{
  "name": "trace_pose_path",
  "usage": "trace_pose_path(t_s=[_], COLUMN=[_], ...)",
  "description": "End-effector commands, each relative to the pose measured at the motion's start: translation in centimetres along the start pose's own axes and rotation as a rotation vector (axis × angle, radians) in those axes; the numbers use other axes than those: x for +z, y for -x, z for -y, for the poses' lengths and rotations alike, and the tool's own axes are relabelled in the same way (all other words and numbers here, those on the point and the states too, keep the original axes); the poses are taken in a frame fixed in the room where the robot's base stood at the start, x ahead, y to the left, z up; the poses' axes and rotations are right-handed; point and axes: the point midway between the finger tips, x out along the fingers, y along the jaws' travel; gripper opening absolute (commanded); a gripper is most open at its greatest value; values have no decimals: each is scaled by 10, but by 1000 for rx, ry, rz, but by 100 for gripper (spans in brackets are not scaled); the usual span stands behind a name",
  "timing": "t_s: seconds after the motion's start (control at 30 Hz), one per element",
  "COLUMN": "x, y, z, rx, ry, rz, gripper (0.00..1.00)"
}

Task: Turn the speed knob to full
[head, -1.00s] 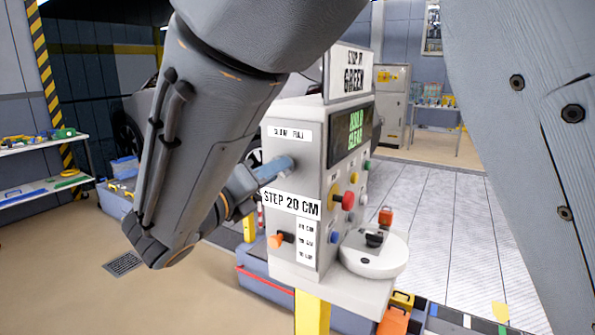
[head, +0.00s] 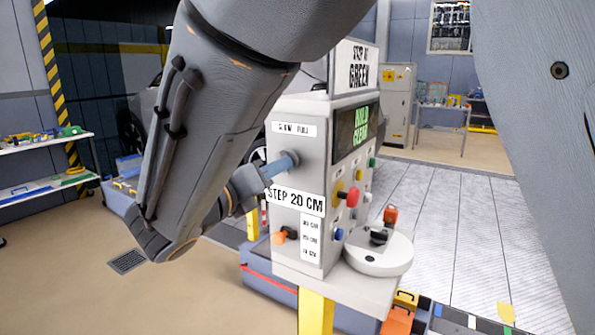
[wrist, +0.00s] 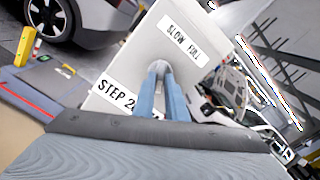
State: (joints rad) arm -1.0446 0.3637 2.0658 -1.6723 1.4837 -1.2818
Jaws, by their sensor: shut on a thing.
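The control box (head: 299,100) stands in the middle of the head view. Its side face carries a label reading SLOW and FULL (head: 294,129), also in the wrist view (wrist: 183,38). My gripper (head: 288,161) reaches that face just below the label. In the wrist view its two blue fingers (wrist: 158,75) are shut on the grey speed knob (wrist: 160,65), between the SLOW FULL label and the STEP 20 CM label (wrist: 117,95). The fingers hide most of the knob, so its pointing direction cannot be told.
Below my gripper are an orange-tipped lever (head: 284,236) and a small label. The front panel has a red knob (head: 350,197), several buttons and a screen with green text (head: 361,126). A white round unit (head: 380,253) juts out below. Shelves (head: 45,165) stand at left.

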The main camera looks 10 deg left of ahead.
Motion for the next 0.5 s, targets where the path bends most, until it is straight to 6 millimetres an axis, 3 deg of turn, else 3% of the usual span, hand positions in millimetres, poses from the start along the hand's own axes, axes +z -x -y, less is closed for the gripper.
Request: trace_pose_path(t_s=[0.5], x=[-2], y=[0], z=[-4], rx=[2], ry=[-489], rz=[0], gripper=[0])
